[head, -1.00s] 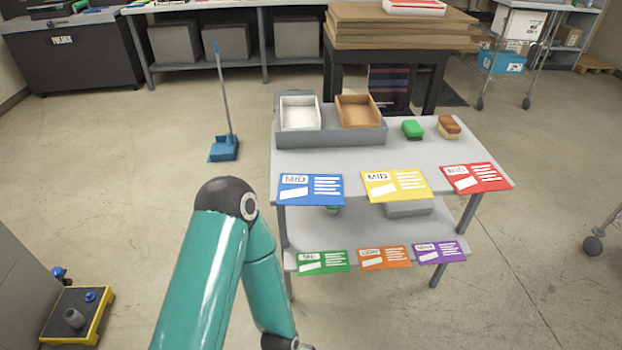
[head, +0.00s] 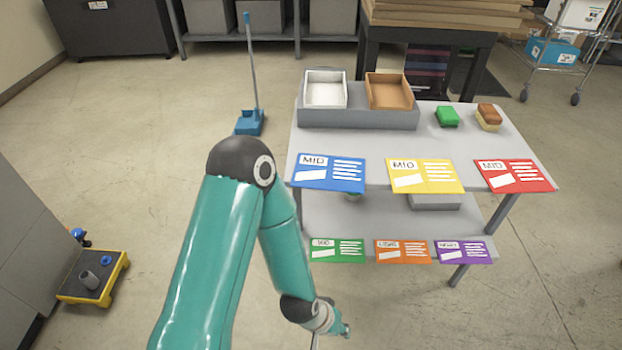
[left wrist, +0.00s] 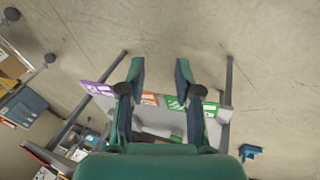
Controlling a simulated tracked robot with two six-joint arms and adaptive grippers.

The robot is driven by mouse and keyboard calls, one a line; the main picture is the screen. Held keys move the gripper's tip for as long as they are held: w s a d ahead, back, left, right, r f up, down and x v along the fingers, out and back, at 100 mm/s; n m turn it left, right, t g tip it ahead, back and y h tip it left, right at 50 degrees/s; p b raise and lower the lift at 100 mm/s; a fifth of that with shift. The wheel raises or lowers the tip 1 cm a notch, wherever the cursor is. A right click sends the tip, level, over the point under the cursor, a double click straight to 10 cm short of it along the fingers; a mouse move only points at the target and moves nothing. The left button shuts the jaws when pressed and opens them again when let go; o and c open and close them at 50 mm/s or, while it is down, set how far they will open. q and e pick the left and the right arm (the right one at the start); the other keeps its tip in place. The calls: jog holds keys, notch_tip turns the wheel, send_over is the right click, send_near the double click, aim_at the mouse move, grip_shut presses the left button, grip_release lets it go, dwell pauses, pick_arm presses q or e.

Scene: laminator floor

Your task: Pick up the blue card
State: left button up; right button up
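The blue card (head: 329,172), marked MID, is at the front left edge of the grey table's top (head: 425,150) in the head view. A yellow card (head: 425,176) and a red card (head: 514,176) are to its right. My left arm reaches in below and left of it, the wrist near the bottom edge. In the left wrist view my left gripper (left wrist: 160,75) is open, its fingers apart and nothing visibly held. The blue card cannot be made out there. My right gripper is not in view.
Green (head: 337,250), orange (head: 403,251) and purple (head: 462,252) cards are on the lower shelf's front edge. A white tray (head: 325,90) and a brown tray (head: 389,92) stand at the table's back. A blue dustpan (head: 249,123) is on the floor.

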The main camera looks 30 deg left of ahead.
pick_arm(q)
jog(key=w+a+r+n+t+y+b, duration=0.2)
jog(key=w+a+n+t+b, duration=0.15)
jog(key=w+b, duration=0.3)
jog(key=w+a+r+n+t+y+b, duration=0.2)
jog(key=w+r+n+t+b, duration=0.15)
jog(key=w+b, duration=0.3)
jog(key=s+a+r+n+t+y+b, duration=0.5)
jog(key=a+r+n+y+b, duration=0.4)
jog(key=n+b, duration=0.5)
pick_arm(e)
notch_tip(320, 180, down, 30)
pick_arm(q)
jog(key=p, duration=0.8)
send_near(308, 182)
jog(key=shift+m+h, duration=0.4)
jog(key=shift+x, duration=3.75)
jog(key=shift+s+a, duration=0.1)
grip_shut()
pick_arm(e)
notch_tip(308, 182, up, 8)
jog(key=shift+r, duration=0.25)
